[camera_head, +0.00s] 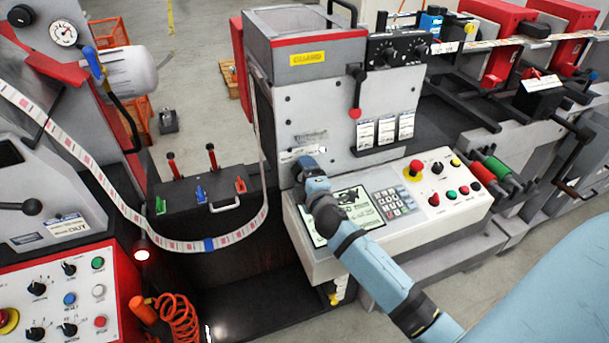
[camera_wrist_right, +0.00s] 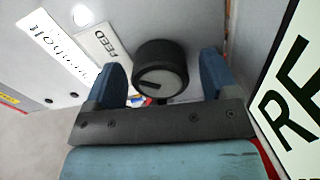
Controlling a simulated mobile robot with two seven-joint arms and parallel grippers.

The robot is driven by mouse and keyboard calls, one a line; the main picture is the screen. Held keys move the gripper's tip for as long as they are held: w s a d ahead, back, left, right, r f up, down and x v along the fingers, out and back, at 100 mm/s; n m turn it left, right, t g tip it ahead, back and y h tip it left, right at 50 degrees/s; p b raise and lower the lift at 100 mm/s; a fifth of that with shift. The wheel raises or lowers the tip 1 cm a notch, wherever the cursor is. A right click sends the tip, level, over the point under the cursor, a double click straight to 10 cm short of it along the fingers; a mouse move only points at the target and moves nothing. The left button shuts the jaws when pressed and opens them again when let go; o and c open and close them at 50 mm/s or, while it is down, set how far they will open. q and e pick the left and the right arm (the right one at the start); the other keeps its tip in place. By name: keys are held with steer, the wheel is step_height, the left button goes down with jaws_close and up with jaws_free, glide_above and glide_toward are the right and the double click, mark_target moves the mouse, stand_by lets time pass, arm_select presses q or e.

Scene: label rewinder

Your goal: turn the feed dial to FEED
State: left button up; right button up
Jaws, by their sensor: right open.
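The feed dial (camera_wrist_right: 160,70) is a round black knob with a grey face on the machine's grey front panel. Its dark pointer line sits toward the left of the face. A white FEED plate (camera_wrist_right: 110,42) is up and left of it in the wrist view. My right gripper (camera_wrist_right: 162,82) is open, with one blue finger on each side of the dial; contact cannot be told. In the head view my right gripper (camera_head: 308,165) is at the lower left of the panel and hides the dial. My left gripper is not in view.
A label web (camera_head: 262,200) loops down left of the panel. A black-handled lever with a red knob (camera_head: 356,95) hangs above.

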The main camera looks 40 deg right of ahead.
steer(key=b+v, duration=0.2)
steer(key=v, duration=1.2)
steer(key=shift+d, duration=0.1)
steer(key=shift+w, duration=0.1)
